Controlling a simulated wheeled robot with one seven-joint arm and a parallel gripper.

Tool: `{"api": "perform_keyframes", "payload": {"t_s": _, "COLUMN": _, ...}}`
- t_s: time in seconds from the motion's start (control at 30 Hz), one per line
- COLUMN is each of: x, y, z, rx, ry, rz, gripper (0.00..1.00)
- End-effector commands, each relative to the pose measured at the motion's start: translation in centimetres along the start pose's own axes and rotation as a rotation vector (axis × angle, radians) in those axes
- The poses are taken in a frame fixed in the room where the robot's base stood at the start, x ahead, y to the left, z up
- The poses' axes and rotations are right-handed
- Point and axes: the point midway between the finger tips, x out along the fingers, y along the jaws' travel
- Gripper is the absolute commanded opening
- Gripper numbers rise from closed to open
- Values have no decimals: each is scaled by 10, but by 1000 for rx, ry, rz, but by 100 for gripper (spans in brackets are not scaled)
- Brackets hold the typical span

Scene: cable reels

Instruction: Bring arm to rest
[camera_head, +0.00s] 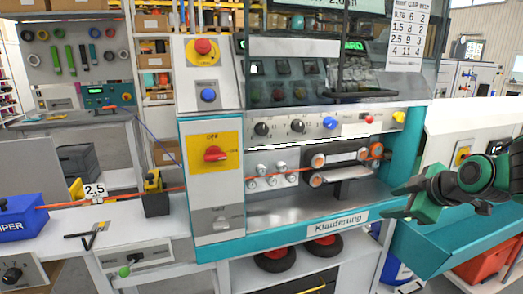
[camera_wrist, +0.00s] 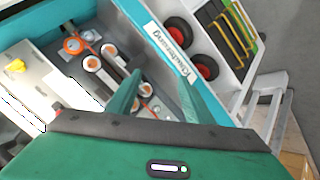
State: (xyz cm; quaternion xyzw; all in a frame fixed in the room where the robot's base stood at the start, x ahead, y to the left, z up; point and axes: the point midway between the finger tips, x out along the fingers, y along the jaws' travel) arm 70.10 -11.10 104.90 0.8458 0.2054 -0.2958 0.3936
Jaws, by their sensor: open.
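My gripper (camera_head: 396,200) is at the right of the head view, dark with green parts, in front of the right end of the teal and white machine (camera_head: 384,180). Its jaws are open, with nothing seen held between them. In the wrist view the green fingers (camera_wrist: 158,98) stand apart, with the machine's rollers and its label behind them. My arm (camera_head: 470,180) reaches in from the right edge. Most of the arm is out of view.
An orange cable (camera_head: 285,172) runs through the machine's rollers (camera_head: 345,163). A glass guard (camera_head: 320,75) stands above. A blue block (camera_head: 22,220) and a black hex key (camera_head: 88,235) are on the left bench.

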Motion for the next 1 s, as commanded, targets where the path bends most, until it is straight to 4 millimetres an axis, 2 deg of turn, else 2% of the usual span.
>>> {"api": "perform_keyframes", "payload": {"t_s": 0.03, "x": -9, "y": -12, "z": 21, "rx": 103, "ry": -67, "rz": -34, "gripper": 47}}
{"api": "perform_keyframes", "payload": {"t_s": 0.2, "x": -48, "y": -59, "z": 92, "rx": 521, "ry": -335, "rz": -119, "gripper": 47}}
{"api": "perform_keyframes", "payload": {"t_s": 0.3, "x": -79, "y": -89, "z": 128, "rx": 780, "ry": -503, "rz": -132, "gripper": 47}}
{"api": "perform_keyframes", "payload": {"t_s": 0.4, "x": -111, "y": -118, "z": 154, "rx": 1021, "ry": -661, "rz": -122, "gripper": 47}}
{"api": "perform_keyframes", "payload": {"t_s": 0.5, "x": -137, "y": -142, "z": 170, "rx": 1214, "ry": -789, "rz": -99, "gripper": 47}}
{"api": "perform_keyframes", "payload": {"t_s": 0.63, "x": -159, "y": -162, "z": 180, "rx": 1371, "ry": -895, "rz": -71, "gripper": 47}}
{"api": "perform_keyframes", "payload": {"t_s": 0.77, "x": -167, "y": -168, "z": 184, "rx": 1428, "ry": -934, "rz": -59, "gripper": 47}}
{"api": "perform_keyframes", "payload": {"t_s": 1.0, "x": -168, "y": -168, "z": 184, "rx": 1429, "ry": -935, "rz": -59, "gripper": 47}}
